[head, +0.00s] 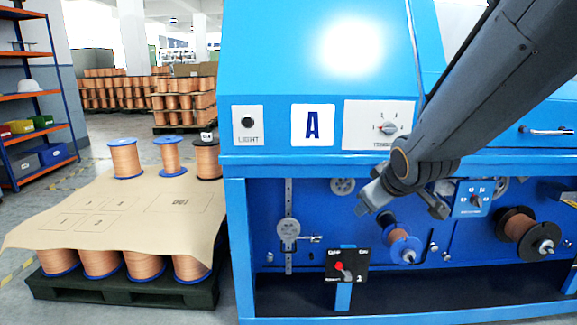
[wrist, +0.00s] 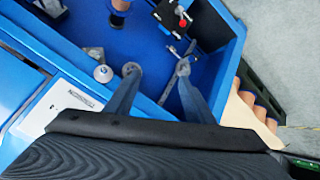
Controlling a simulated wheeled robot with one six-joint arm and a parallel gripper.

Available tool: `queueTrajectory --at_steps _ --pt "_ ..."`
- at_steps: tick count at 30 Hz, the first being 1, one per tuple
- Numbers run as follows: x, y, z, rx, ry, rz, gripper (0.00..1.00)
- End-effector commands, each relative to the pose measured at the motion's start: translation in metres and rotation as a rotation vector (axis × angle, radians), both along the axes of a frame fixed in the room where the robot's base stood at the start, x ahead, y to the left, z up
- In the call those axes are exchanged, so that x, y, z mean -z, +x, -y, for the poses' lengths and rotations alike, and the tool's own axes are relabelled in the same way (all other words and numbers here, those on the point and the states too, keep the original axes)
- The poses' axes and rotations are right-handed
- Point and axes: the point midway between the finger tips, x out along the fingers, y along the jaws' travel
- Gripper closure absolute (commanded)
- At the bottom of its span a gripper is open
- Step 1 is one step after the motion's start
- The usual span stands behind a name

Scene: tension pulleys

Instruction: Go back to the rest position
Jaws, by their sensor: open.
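My gripper (head: 404,203) hangs in front of the blue machine (head: 335,55), at the upper part of its open lower bay. In the wrist view its two fingers (wrist: 158,70) are apart with nothing held between them. A small blue-flanged copper spool (head: 400,246) is just below my gripper in the head view. A grey pulley (head: 288,230) on a slotted rail is to the left, and another pulley (head: 342,186) is beside the gripper. The tension dial (head: 388,128) is on the panel above.
A black box with a red button (head: 339,266) stands low at the bay's front; it also shows in the wrist view (wrist: 180,18). A black-flanged spool (head: 520,231) is at right. A cardboard-covered pallet (head: 130,215) with copper spools and an orange shelf (head: 28,95) are at left.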

Motion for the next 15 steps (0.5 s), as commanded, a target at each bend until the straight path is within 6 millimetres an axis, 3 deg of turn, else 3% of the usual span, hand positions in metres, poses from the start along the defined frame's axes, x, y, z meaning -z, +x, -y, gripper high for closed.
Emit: queueTrajectory --at_steps 1,6,15 --pt "0.009 -0.023 -0.017 0.018 0.03 -0.079 0.51" --pt "0.039 -0.11 -0.058 0.107 0.115 -0.362 0.51" --pt "0.055 -0.223 -0.095 0.198 0.163 -0.693 0.51"
